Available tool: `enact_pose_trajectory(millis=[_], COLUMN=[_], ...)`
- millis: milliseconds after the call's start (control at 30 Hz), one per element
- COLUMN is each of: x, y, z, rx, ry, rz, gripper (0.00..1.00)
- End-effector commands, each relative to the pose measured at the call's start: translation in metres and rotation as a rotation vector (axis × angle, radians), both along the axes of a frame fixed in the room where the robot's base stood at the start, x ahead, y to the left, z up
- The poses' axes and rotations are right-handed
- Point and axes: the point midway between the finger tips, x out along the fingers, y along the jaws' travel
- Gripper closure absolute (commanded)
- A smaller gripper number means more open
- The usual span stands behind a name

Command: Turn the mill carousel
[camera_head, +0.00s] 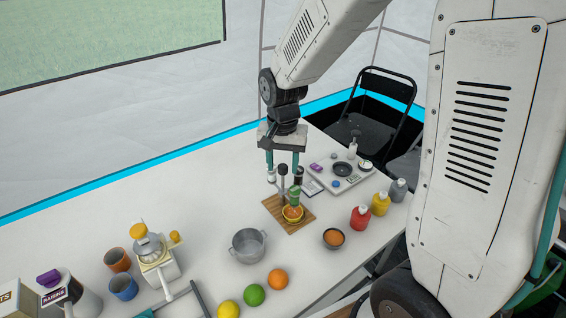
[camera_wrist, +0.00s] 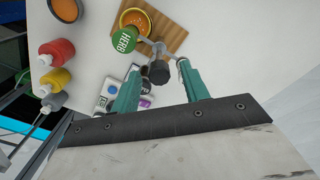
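The mill carousel stands on a wooden board (camera_head: 273,207). Its dark central post and knob (camera_head: 283,170) rise in the middle; the dark knob (camera_wrist: 159,72) also shows in the wrist view, with grey spokes (camera_wrist: 150,46) below it. A green mill marked HERB (camera_wrist: 124,38) hangs over a yellow-rimmed bowl (camera_head: 292,213) with orange contents. My gripper (camera_head: 283,175) points down over the carousel, its teal fingers apart. In the wrist view the knob appears between the fingertips of my gripper (camera_wrist: 158,66), with gaps on both sides. Other mills are partly hidden behind the fingers.
A scale tray (camera_head: 340,174) lies behind right. Red (camera_head: 361,218), yellow (camera_head: 380,203) and grey (camera_head: 398,190) bottles and a small bowl (camera_head: 333,238) stand to the right. A metal pot (camera_head: 248,245) is nearer. The table is clear left of the board.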

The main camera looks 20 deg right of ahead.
Motion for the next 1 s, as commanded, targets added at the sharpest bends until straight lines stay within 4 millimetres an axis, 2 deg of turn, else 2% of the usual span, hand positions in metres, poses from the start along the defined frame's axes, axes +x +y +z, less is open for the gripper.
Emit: enact_pose_trajectory(millis=[267, 367, 700, 1000], x=[-0.001, 0.000, 0.000, -0.001], y=[0.000, 0.000, 0.000, 0.000], z=[0.002, 0.013, 0.068, 0.078], rx=[0.000, 0.001, 0.000, -0.001], ry=[0.002, -0.001, -0.001, 0.003], rz=[0.001, 0.001, 0.000, 0.000], gripper=[0.55, 0.55, 0.55, 0.55])
